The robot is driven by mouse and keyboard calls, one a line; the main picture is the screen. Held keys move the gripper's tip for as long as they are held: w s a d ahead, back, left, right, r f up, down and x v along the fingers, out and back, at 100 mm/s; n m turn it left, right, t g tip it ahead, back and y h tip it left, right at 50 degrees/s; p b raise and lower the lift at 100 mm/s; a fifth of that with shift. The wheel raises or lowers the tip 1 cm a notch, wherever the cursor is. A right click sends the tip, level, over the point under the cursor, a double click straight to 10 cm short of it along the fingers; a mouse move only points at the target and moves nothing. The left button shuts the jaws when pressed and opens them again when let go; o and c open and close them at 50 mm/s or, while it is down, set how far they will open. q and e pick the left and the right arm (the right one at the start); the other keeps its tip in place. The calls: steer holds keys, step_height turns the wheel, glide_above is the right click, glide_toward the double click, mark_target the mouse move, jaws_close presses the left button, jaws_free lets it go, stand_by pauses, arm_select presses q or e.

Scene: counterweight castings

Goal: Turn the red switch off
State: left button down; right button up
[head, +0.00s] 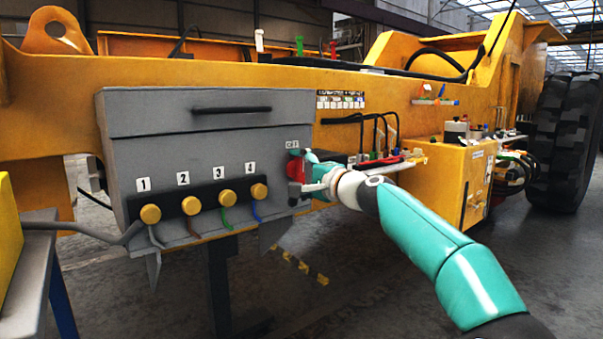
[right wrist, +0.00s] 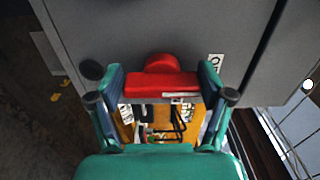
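The red switch (head: 295,168) is on the right end of the grey control box, just under an OFF label (head: 292,144). In the right wrist view the switch (right wrist: 160,82) shows a red bar with a round hub behind it. The OFF label (right wrist: 216,67) is near the bar's right end. My right gripper (head: 308,175) is at the switch. In the right wrist view its two fingers (right wrist: 162,88) stand at the two ends of the bar and appear to touch it. My left gripper is not in view.
The grey control box (head: 200,150) carries several numbered yellow knobs (head: 150,214) with cables along its lower front. The yellow machine frame (head: 300,90) runs behind it. A yellow box (head: 460,180) and a large tyre (head: 565,140) are at the right. The floor below is open.

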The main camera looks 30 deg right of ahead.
steer(key=o, duration=0.3)
steer(key=shift+f, duration=0.25)
steer(key=shift+r, duration=0.1)
steer(key=shift+r, duration=0.1)
steer(key=shift+s, duration=0.1)
steer(key=shift+s, duration=0.2)
steer(key=s, duration=0.7)
steer(key=s+d, duration=0.1)
steer(key=s, duration=0.3)
steer(key=shift+s, duration=0.15)
steer(key=shift+a, duration=0.1)
